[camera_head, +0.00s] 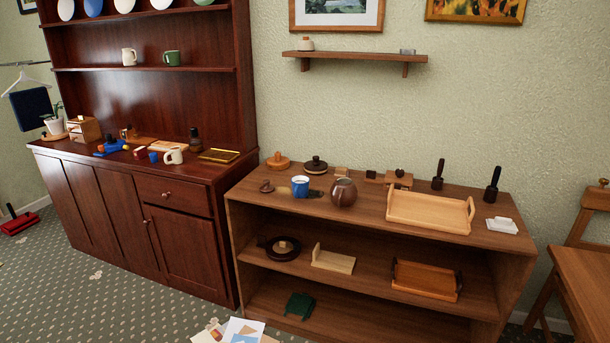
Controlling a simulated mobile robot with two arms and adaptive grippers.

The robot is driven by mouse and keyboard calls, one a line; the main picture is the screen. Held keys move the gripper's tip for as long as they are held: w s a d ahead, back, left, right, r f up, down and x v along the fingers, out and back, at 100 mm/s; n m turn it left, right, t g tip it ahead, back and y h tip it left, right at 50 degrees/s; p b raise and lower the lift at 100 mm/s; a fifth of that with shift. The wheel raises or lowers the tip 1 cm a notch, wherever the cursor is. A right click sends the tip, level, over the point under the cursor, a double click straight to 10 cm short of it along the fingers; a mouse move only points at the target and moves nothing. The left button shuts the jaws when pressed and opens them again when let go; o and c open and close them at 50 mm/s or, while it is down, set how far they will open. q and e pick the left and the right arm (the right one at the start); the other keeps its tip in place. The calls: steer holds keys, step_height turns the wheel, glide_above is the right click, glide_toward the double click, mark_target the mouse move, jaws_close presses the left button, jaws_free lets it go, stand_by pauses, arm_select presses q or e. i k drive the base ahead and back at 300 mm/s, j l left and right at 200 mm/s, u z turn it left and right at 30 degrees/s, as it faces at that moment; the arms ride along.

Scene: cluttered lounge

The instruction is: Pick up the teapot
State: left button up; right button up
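A round, glossy brown pot (343,192), which looks like the teapot, stands upright on top of the low wooden shelf unit (440,240), near its front edge. Its spout and handle are not clear at this size. A blue cup (300,186) with a pale inside stands just left of it. Neither of my grippers is in view, and nothing touches the pot.
A light wooden tray (430,212) lies right of the pot. Dark round lidded thing (316,166), small blocks and two dark upright tools stand behind. A dark red dresser (180,235) adjoins on the left. Papers (240,330) lie on the floor in front. A wooden table (590,280) stands right.

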mark_target(343, 192)
steer(key=i+j+u, duration=0.1)
steer(key=i+u, duration=0.35)
steer(key=i, duration=0.75)
